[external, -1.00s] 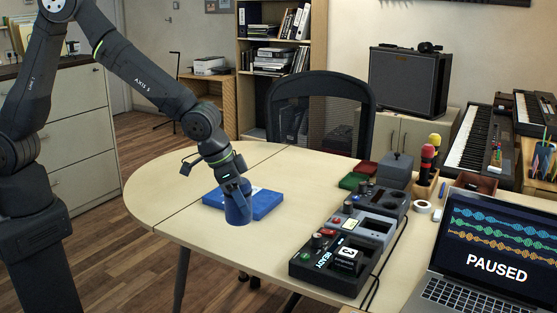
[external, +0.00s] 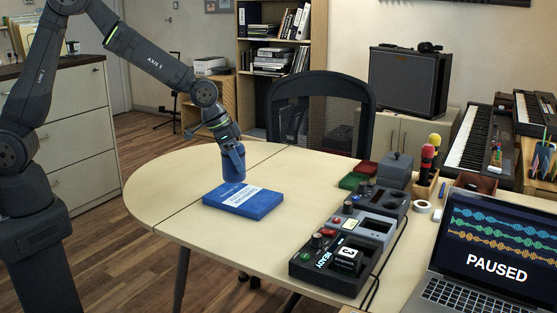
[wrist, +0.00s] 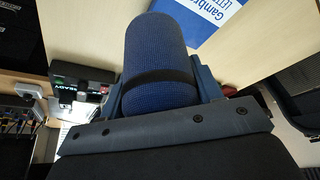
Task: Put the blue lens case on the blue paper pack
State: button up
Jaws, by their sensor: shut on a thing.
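The blue lens case (external: 233,167) is a dark blue upright cylinder held in my gripper (external: 231,150). In the wrist view the case (wrist: 158,50) fills the space between the two fingers, with a dark band across it. In the external view the case appears just above the pack's far edge; the exact gap is hard to tell. In the wrist view part of the pack (wrist: 203,22) shows beyond the case, apart from it in the picture.
The table (external: 180,190) is clear left of and in front of the pack. A black device marked READY (external: 325,258) and grey devices stand to the right, beside a laptop (external: 490,250). Red and green boxes (external: 353,181) lie farther back. A black chair (external: 320,110) stands behind.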

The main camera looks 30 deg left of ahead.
jog(key=shift+w+a+f, duration=0.7)
jog(key=shift+w+f, duration=0.85)
jog(key=shift+f, duration=0.15)
jog(key=shift+w+a+f, duration=0.65)
jog(key=shift+w+f, duration=0.85)
jog(key=shift+f, duration=0.15)
jog(key=shift+w+a+f, duration=0.7)
jog(key=shift+w+f, duration=0.85)
jog(key=shift+f, duration=0.15)
jog(key=shift+f, duration=0.1)
jog(key=o, duration=1.2)
jog(key=v, duration=1.2)
